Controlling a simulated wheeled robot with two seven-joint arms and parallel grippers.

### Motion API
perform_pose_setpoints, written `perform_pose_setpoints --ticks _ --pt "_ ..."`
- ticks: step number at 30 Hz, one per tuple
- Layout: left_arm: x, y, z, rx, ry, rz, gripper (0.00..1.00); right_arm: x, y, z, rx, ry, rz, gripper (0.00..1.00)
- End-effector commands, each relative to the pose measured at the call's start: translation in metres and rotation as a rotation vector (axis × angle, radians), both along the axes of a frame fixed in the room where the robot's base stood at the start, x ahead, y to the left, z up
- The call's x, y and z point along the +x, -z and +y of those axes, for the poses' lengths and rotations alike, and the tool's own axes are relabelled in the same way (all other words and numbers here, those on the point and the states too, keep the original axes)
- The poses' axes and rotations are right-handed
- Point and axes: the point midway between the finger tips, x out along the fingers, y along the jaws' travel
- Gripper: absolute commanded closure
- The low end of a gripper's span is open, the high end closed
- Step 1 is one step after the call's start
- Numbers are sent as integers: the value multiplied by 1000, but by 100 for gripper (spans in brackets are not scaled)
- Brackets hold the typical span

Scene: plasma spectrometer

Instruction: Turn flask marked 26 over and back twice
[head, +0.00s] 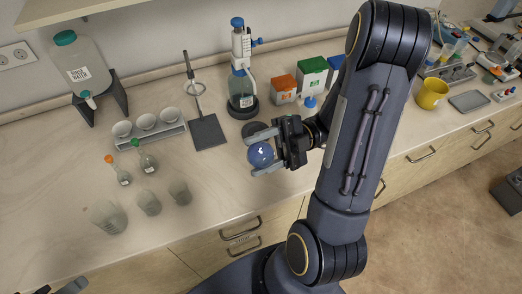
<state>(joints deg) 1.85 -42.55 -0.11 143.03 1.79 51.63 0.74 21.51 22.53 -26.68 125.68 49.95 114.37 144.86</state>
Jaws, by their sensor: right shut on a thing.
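My right gripper (268,157) is shut on a rounded blue flask (261,154), held above the bench near its front middle. The flask's rounded blue side faces the camera; its neck and any 26 marking cannot be made out.
Beakers (108,217) stand near the front left edge. Behind are a rack with white crucibles (146,133), a stand with a ring (208,132), a dispenser bottle (241,88) and reagent boxes (283,88). A yellow mug (431,94) stands right of my arm.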

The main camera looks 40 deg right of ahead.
Motion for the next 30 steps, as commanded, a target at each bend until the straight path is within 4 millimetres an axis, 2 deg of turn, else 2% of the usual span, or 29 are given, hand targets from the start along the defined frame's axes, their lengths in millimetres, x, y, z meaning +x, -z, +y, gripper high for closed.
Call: perform_pose_setpoints --ticks 16,24,30 --pt "0 0 0 0 0 0 56 0 0 0 -2 0 -7 81" --pt "0 0 0 0 0 0 56 0 -1 0 -126 -1 -384 81" --pt "0 0 0 0 0 0 56 0 0 0 -141 0 -433 81"
